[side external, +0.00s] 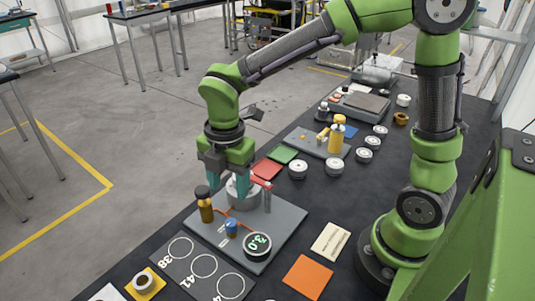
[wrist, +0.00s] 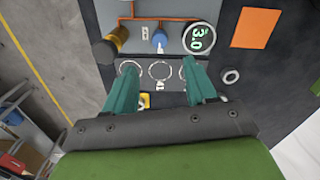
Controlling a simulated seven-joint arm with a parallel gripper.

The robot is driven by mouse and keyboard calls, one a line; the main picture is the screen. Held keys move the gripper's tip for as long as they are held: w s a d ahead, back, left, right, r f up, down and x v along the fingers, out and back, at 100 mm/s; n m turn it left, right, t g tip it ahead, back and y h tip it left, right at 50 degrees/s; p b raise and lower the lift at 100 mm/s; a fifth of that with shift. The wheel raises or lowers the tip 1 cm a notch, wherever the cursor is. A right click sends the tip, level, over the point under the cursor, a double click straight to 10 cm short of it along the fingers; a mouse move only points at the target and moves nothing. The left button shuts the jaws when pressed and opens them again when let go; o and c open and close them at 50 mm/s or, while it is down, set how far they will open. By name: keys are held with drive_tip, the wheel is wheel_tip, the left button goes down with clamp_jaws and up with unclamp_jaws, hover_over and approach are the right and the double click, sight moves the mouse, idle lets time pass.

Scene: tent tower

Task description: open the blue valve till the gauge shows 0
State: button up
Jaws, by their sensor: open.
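The blue valve (side external: 231,226) stands on a grey plate (side external: 285,225), with orange lines running by it. It also shows in the wrist view (wrist: 159,38), beyond my fingertips and roughly in line with the gap between them. The round gauge (side external: 257,245) sits beside the valve and reads 3.0 in green; the wrist view shows the same reading on the gauge (wrist: 199,38). My gripper (side external: 228,190) is open and empty, pointing down over the plate, above and behind the valve in the side view. The fingers (wrist: 161,68) appear apart from the valve.
A dark-capped brass cylinder (side external: 205,207) stands on the plate left of the valve. A pale round vessel and a red-handled part (side external: 262,183) are close to my fingers. A panel with white rings (side external: 203,266) and an orange square (side external: 307,277) lie nearby.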

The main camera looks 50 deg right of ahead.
sight(231, 222)
drive_tip(key=f, duration=1.1)
drive_tip(key=shift+w, duration=0.2)
clamp_jaws()
